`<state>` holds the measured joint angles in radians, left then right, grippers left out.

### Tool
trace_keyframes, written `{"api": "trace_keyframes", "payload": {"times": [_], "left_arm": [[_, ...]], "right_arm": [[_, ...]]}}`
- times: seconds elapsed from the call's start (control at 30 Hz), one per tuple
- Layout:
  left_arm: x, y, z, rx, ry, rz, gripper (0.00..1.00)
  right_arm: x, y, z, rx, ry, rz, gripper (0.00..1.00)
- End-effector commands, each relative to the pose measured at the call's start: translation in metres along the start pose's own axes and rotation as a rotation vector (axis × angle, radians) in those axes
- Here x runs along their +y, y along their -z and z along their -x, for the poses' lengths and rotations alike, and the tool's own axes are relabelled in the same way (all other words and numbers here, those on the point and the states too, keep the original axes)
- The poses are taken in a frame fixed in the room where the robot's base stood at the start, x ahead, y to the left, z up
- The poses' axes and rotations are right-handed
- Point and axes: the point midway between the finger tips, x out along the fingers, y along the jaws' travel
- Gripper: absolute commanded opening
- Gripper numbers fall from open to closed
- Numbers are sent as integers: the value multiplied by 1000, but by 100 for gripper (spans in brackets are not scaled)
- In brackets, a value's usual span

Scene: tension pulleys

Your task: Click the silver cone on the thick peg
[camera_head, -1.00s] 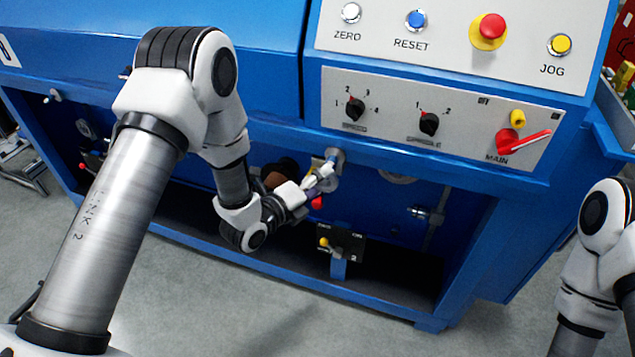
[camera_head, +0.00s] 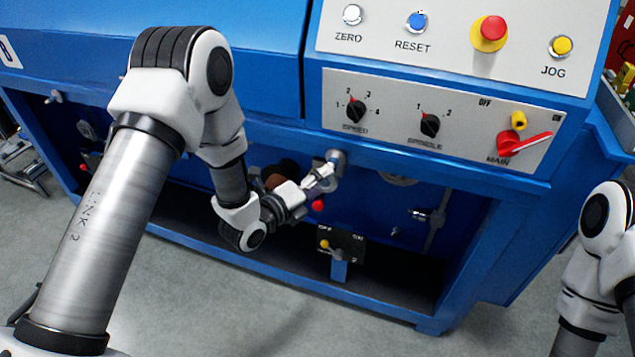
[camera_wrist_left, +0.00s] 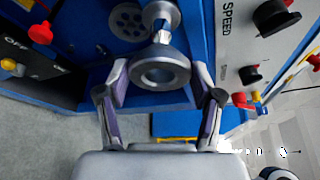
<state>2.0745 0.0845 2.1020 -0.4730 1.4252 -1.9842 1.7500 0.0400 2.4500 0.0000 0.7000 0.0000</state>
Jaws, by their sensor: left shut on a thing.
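A silver cone (camera_wrist_left: 162,72) with a round dark opening facing my wrist camera sits between the two fingers of my left gripper (camera_wrist_left: 161,84). The fingers touch its sides, one on each side. A silver peg (camera_wrist_left: 160,14) sticks out of the blue machine just beyond the cone, in line with it. It also shows in the head view (camera_head: 336,159), right by the tips of my left gripper (camera_head: 320,180). The cone's far end is hidden, so I cannot tell whether it touches the peg. My right gripper is out of view; only part of that arm shows.
A grey disc with holes (camera_wrist_left: 130,21) lies beside the peg. A red knob (camera_head: 317,205) and a black switch box (camera_head: 341,243) are below the gripper. The control panel (camera_head: 440,115) overhangs above. The floor in front is clear.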

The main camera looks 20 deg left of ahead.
Motion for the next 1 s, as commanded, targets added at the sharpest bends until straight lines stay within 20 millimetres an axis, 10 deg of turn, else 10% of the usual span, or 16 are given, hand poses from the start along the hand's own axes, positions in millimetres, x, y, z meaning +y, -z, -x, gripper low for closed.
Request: {"api": "trace_keyframes", "payload": {"times": [1.0], "left_arm": [[0,-9,-21,-1,2,0,26]], "right_arm": [[0,0,-7,0,0,0,40]]}}
